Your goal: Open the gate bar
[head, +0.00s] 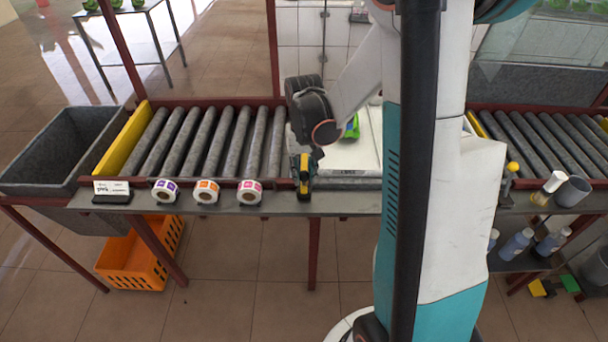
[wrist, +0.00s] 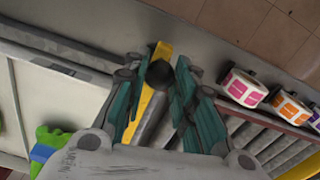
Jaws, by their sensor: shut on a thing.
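The yellow gate bar (head: 304,163) is at the right end of the left roller conveyor, beside the white plate. Its near end shows at the front rail, and my arm hides much of the rest. In the wrist view the yellow bar (wrist: 162,52) runs between my fingers, with a dark knob (wrist: 157,74) on it. My gripper (head: 305,172) points down at the bar's near end. In the wrist view its teal fingers (wrist: 160,88) stand on both sides of the knob and are shut on the gate bar.
A green item (head: 352,128) lies on the white plate (head: 345,155). Three label rolls (head: 207,191) and a small sign (head: 112,190) stand along the front edge. The left rollers (head: 205,140) are empty. A grey bin (head: 60,150) is beyond a yellow end bar (head: 122,142).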

